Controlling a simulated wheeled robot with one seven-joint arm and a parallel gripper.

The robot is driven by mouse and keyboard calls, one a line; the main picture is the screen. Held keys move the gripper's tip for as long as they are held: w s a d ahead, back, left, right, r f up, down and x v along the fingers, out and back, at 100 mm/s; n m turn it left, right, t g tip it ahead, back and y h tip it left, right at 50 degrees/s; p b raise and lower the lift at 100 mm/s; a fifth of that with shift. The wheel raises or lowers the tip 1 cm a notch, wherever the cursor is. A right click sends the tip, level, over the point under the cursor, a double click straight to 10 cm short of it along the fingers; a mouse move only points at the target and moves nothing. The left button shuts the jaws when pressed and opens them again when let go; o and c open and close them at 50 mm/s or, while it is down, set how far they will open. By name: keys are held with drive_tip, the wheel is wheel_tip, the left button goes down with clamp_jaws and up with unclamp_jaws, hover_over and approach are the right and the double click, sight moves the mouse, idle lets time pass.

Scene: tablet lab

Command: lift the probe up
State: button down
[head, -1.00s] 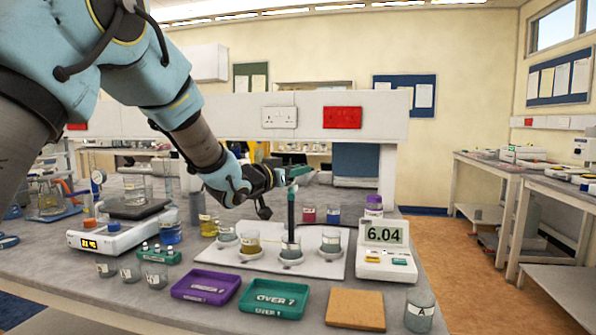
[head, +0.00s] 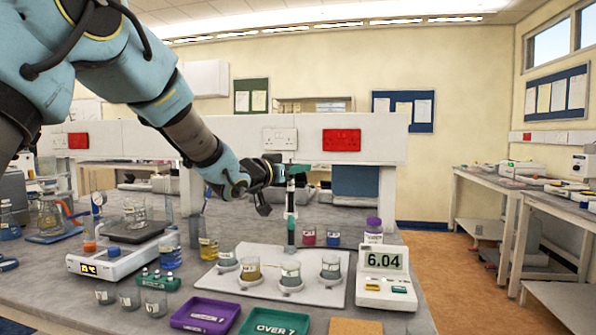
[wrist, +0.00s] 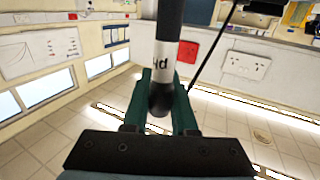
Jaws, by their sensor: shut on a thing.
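The probe (head: 291,208) is an upright dark and green rod with a white band. My gripper (head: 291,172) is shut on its upper part. In the wrist view the green fingers of my gripper (wrist: 165,103) close on both sides of the probe (wrist: 168,60), whose label is partly hidden. The probe's lower end is close above the rim of a beaker of grey-green liquid (head: 290,275); I cannot tell whether it clears the rim. The pH meter (head: 386,280) to the right reads 6.04.
Several other beakers share the white mat (head: 230,281), including a yellow one (head: 247,270). A purple tray (head: 205,315) and a green "OVER 7" tray (head: 272,321) lie in front. A purple-capped bottle (head: 373,231) stands behind the meter.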

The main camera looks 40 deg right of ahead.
drive_tip(key=c, duration=1.1)
unclamp_jaws()
drive_tip(key=shift+r, duration=0.45)
drive_tip(key=o, duration=0.4)
drive_tip(key=shift+f, duration=0.15)
drive_tip(key=s+a+b, duration=0.1)
drive_tip(key=a+b, duration=0.2)
drive_tip(key=a, duration=0.7)
drive_tip(key=shift+s+a, duration=0.35)
drive_tip(key=shift+f, duration=0.1)
